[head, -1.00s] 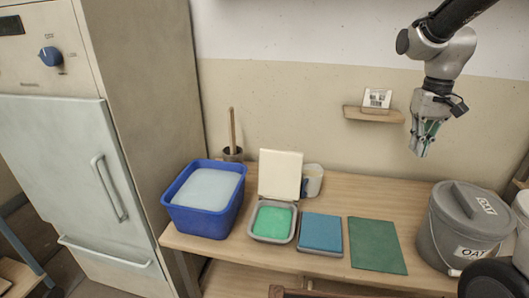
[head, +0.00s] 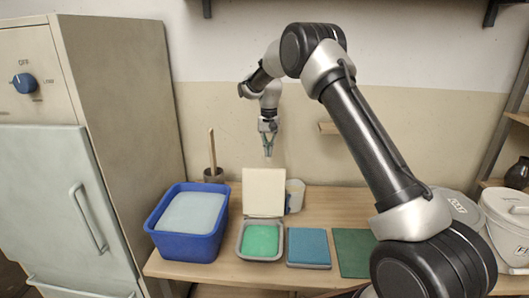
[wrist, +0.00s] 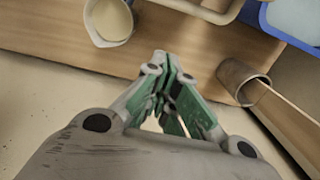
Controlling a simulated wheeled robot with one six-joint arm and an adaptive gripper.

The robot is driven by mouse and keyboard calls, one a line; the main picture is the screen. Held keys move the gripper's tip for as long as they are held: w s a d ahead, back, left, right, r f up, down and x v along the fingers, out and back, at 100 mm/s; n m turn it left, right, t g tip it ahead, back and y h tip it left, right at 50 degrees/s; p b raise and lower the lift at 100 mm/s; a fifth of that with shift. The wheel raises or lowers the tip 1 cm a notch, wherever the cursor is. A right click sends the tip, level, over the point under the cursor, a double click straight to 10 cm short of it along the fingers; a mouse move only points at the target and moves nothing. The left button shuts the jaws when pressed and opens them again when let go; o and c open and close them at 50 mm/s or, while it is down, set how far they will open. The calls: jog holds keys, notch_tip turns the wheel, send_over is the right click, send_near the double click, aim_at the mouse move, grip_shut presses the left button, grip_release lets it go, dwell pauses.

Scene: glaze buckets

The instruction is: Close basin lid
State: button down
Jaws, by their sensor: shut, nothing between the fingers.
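The basin (head: 241,256) is a small grey tub holding green glaze, on the wooden table in the head view. Its cream lid (head: 263,192) stands upright at the basin's back edge, open. My gripper (head: 268,153) is shut and empty, above and behind the lid's top edge, near the wall. In the wrist view my gripper (wrist: 172,125) points down past the table's back edge, its green fingers together. A rim that looks like part of the lid or basin (wrist: 200,10) shows at the top of that view.
A blue tub (head: 152,235) of pale liquid stands left of the basin. A cup with a stick (head: 213,175) and a white jug (head: 295,195) stand behind, either side of the lid. A blue-lidded basin (head: 308,248), a green mat (head: 351,245) and buckets (head: 508,225) lie to the right.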

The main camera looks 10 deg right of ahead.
jog(key=s+f, duration=0.3)
jog(key=f, duration=0.3)
jog(key=shift+s+a, duration=0.4)
jog(key=shift+a, duration=0.05)
jog(key=shift+r, duration=0.1)
